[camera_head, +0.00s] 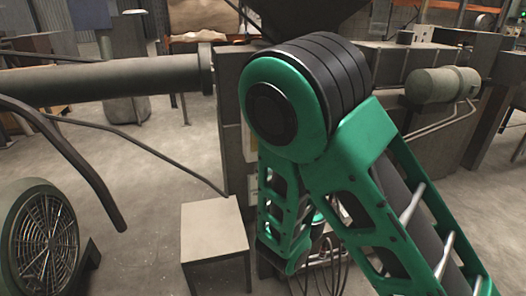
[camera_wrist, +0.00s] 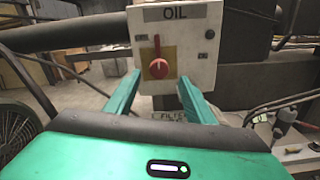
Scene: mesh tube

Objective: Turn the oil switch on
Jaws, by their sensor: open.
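The oil switch is a red rotary knob (camera_wrist: 158,68) on a yellow square plate, with its narrow handle pointing up. It is on a pale control box (camera_wrist: 203,47) labelled "OIL" at the top middle of the wrist view. My gripper (camera_wrist: 159,80) is open and faces the box. Its two green fingers stand apart to the lower left and lower right of the knob, and nothing is between them. I cannot tell whether the fingertips touch the box. In the head view my green arm covers the switch and the gripper.
In the head view a thick pipe (camera_head: 100,78) runs in from the left, and a bent dark bar (camera_head: 75,160) hangs above a caged fan (camera_head: 42,235). A small table (camera_head: 213,228) stands beside my arm. Cables and hoses lie right of the box in the wrist view.

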